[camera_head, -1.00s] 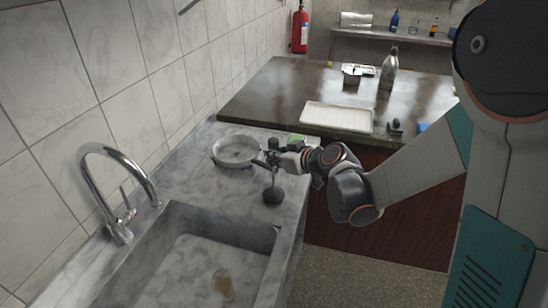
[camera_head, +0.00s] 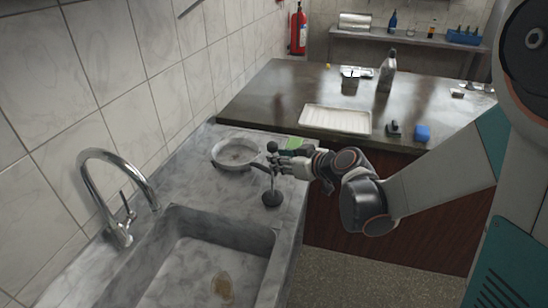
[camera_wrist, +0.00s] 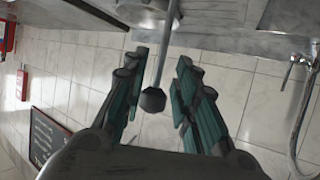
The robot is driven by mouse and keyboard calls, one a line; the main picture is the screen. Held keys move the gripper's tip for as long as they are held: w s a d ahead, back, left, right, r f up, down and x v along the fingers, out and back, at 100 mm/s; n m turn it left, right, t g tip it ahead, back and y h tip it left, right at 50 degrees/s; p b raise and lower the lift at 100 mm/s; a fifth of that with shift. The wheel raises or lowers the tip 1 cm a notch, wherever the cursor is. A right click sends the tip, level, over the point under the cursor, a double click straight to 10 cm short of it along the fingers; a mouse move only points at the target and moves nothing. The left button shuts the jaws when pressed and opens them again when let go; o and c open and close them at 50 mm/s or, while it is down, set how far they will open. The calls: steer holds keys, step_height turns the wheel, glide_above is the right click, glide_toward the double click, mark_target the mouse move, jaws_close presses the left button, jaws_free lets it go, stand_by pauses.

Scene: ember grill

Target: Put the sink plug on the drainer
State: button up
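A dark upright piece, which I take for the sink plug (camera_head: 272,198), stands on the grey stone counter just beyond the sink. It has a wide round base, a thin stem and a dark knob on top. In the wrist view its knob (camera_wrist: 152,100) and rod show between the fingers, with gaps beside it. My gripper (camera_head: 277,161) is at the upper stem, coming from the right, open and not closed on it. A white ribbed tray, apparently the drainer (camera_head: 308,121), lies on the dark counter behind.
A round pale dish (camera_head: 237,154) sits left of the plug, near the wall. The sink (camera_head: 190,262) and curved tap (camera_head: 120,190) are in front.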

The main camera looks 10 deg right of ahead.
steer(key=s+d+r+m+g+h, duration=0.1)
steer(key=s+d+r+m+h, duration=0.1)
steer(key=s, duration=0.7)
steer(key=s+d+r+m+g+h+p, duration=0.1)
steer(key=s+d+r+m+h, duration=0.1)
steer(key=s+d, duration=0.3)
steer(key=s+d+r+m+g+h, duration=0.1)
steer(key=s+d+r+m+h, duration=0.2)
steer(key=s, duration=0.9)
steer(key=shift+s+d, duration=0.3)
steer(key=shift+d, duration=0.05)
